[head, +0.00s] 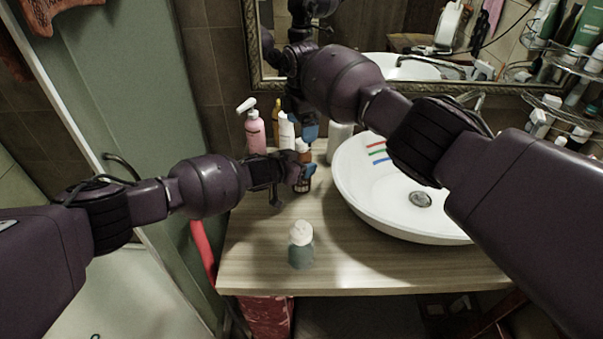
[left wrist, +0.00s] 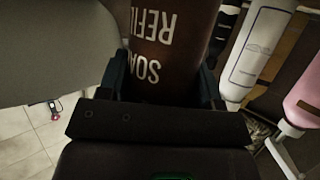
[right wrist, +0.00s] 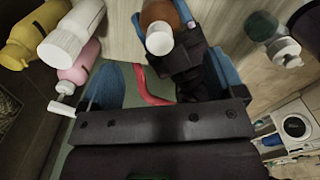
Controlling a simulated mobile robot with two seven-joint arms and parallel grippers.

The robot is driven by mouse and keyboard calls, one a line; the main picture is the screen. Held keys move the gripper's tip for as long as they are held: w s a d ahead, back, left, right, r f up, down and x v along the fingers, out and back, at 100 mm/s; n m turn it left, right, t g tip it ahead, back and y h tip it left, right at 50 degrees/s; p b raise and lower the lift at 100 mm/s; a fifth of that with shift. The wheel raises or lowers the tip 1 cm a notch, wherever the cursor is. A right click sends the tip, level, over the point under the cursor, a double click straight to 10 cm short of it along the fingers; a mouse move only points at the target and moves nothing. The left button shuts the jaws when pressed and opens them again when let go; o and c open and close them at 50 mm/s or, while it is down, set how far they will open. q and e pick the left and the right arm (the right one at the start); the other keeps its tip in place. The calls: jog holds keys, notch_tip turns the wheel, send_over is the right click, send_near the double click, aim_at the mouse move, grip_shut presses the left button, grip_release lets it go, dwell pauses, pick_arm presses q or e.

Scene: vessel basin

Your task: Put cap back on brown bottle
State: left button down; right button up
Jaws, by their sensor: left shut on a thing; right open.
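The brown bottle (head: 303,157) stands upright on the wooden counter and also shows in the right wrist view (right wrist: 160,13). My left gripper (head: 300,178) is shut around its body; the white "SOAP REFILL" lettering shows close up on the bottle in the left wrist view (left wrist: 158,45). A round white top (right wrist: 159,39) sits at the bottle's mouth end; I cannot tell whether it is a cap or a bare neck. My right gripper (head: 303,129) is open above and just behind the bottle, its blue fingers apart with nothing visible between them. No separate loose cap shows clearly.
A pink pump bottle (head: 255,133) and a white bottle (head: 286,131) stand close behind the brown bottle. A green bottle with white cap (head: 300,252) stands nearer the counter's front. The white basin (head: 440,225) is at right. The front-left counter (head: 250,262) is clear.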

notch_tip(320, 180, up, 12)
dwell(0.7)
pick_arm(q)
jog(key=shift+c, duration=1)
grip_release()
jog(key=shift+v, duration=0.9)
jog(key=v, duration=0.9)
jog(key=shift+p, duration=0.35)
pick_arm(e)
jog(key=shift+r, duration=0.3)
